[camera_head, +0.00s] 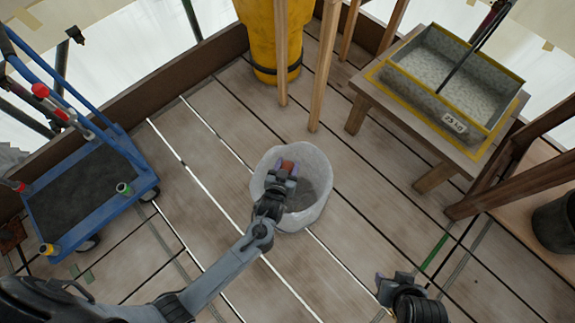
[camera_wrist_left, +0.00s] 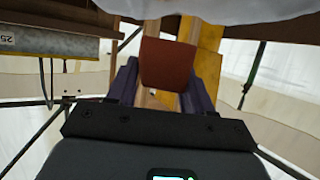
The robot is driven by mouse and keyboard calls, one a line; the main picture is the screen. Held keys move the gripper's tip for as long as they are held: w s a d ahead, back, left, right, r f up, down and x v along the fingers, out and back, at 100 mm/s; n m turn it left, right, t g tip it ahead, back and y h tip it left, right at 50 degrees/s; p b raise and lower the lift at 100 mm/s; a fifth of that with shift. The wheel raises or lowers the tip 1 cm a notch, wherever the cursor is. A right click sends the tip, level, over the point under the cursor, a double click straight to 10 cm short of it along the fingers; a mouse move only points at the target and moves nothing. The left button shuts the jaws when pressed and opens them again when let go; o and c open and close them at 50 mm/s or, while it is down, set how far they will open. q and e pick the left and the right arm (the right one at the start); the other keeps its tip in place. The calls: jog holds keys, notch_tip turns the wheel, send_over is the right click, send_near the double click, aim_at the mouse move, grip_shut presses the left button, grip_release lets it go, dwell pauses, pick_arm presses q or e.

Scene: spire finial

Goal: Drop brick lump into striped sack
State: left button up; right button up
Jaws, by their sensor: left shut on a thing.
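The brick lump (camera_head: 287,165) is reddish-brown and sits between the fingers of my left gripper (camera_head: 284,173). In the left wrist view the lump (camera_wrist_left: 166,63) is clamped between two purple fingers. The sack (camera_head: 318,207) is a pale, open-topped bag standing on the plank floor; I cannot make out stripes on it. In the head view the lump and my left gripper overlap the upper left of the sack's mouth. Their exact height over the rim is unclear. My right gripper (camera_head: 387,287) is at the lower right, away from the sack, its opening unclear.
A blue cart (camera_head: 85,190) stands at the left. A wooden table (camera_head: 435,150) bearing a grey tray (camera_head: 408,92) is at the upper right. A yellow barrel-like object (camera_head: 262,45) and wooden posts (camera_head: 328,60) stand behind the sack. Floor right of the sack is clear.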

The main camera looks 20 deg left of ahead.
pick_arm(q)
jog(key=shift+f, duration=0.25)
jog(key=shift+w, duration=0.1)
jog(key=o, duration=1.3)
jog(key=shift+s+r, duration=0.2)
jog(key=shift+s, duration=0.15)
jog(key=shift+p+v, duration=2.8)
jog(key=shift+v, duration=2.25)
